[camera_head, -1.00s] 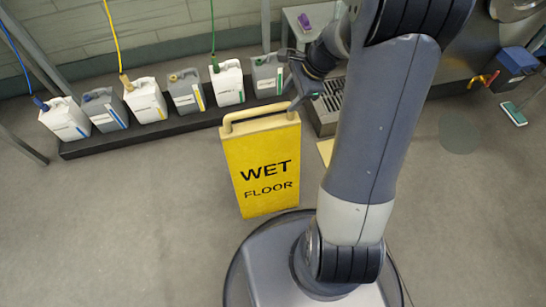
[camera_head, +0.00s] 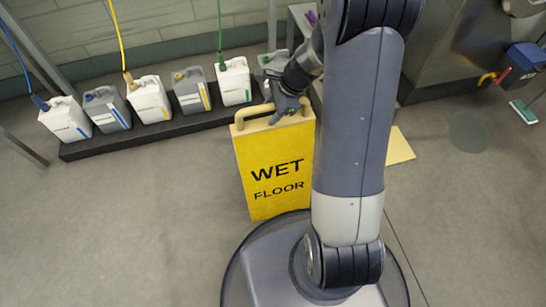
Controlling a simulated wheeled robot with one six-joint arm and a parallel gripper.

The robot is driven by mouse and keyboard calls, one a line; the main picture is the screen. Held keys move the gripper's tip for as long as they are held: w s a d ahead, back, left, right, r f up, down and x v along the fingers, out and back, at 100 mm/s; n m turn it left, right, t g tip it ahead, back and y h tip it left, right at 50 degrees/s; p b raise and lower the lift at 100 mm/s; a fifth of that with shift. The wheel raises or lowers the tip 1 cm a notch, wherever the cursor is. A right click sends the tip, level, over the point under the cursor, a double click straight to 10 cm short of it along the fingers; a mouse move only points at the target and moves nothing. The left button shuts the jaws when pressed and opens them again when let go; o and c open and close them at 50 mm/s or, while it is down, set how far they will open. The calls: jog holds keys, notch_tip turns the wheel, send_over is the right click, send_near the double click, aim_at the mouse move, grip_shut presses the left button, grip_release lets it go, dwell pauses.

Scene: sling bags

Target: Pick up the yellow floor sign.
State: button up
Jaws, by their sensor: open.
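The yellow floor sign (camera_head: 275,165), marked "WET FLOOR", stands upright on the grey floor just left of my arm. Its pale yellow handle (camera_head: 243,116) runs along the top edge. My gripper (camera_head: 283,110) is open, with its dark fingers at the right part of the handle. Whether the fingers touch the handle or straddle it is not clear. My arm hides the area just right of the sign.
A row of jugs (camera_head: 149,98) with hoses stands on a low black platform (camera_head: 165,131) behind the sign. A flat yellow patch (camera_head: 399,147) lies on the floor right of my arm. A blue box (camera_head: 525,58) is at far right. The left floor is clear.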

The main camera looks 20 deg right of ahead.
grip_shut()
dwell(0.4)
jog(key=shift+r, duration=0.1)
dwell(0.8)
